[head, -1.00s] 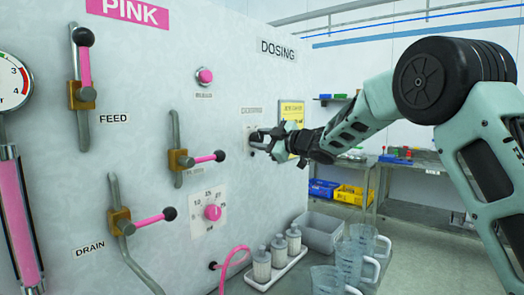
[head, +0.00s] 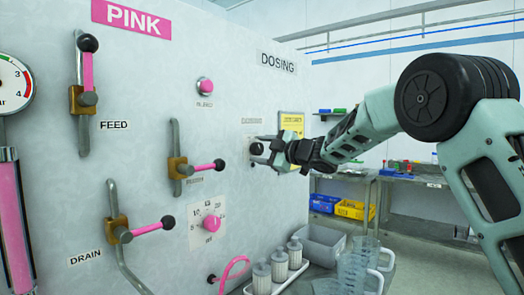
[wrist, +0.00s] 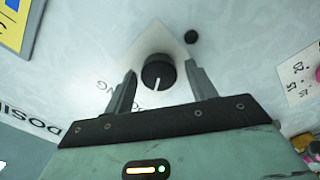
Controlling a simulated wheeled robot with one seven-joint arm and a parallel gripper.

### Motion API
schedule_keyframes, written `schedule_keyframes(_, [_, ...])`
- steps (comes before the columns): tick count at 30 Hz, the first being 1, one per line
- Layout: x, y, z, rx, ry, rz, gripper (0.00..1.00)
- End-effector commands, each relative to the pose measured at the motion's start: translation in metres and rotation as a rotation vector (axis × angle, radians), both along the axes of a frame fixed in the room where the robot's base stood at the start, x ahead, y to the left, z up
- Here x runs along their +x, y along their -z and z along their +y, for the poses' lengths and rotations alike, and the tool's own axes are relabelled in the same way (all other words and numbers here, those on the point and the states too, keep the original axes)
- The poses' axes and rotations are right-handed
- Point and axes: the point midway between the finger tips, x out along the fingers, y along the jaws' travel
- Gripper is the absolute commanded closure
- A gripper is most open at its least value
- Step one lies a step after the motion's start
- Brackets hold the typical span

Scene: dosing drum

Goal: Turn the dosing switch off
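The dosing switch is a round black knob with a white pointer line on a pale square plate. In the wrist view the knob (wrist: 158,72) lies between and slightly beyond my fingertips, its line pointing down toward my gripper and slightly left. My gripper (wrist: 160,68) is open, with a finger on each side of the knob and a visible gap on both sides. In the head view my gripper (head: 263,150) is at the panel, partly covering the switch (head: 257,148). Its label in the wrist view is partly hidden by the left finger.
The white panel (head: 235,45) carries a pink push button (head: 205,87), a pink dial (head: 212,223) and several pink-handled levers left of my gripper. A yellow notice (head: 292,124) is just right of it. Bottles (head: 278,268) and clear jugs (head: 358,265) stand below.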

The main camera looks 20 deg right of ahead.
Motion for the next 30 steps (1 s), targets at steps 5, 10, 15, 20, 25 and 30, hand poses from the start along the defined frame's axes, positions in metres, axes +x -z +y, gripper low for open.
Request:
schedule_keyframes(5, [0.000, 0.000, 0.000, 0.002, 0.000, -0.001, 0.41])
schedule_keyframes(10, [-0.002, 0.000, -0.002, 0.002, 0.000, -0.001, 0.41])
schedule_keyframes(15, [-0.018, 0.001, -0.015, 0.002, 0.003, -0.001, 0.41])
schedule_keyframes(20, [-0.047, 0.001, -0.035, 0.002, 0.003, -0.002, 0.41])
schedule_keyframes(25, [-0.080, 0.001, -0.059, 0.001, 0.004, -0.002, 0.41])
schedule_keyframes(30, [-0.110, 0.001, -0.081, 0.000, 0.002, -0.002, 0.41])
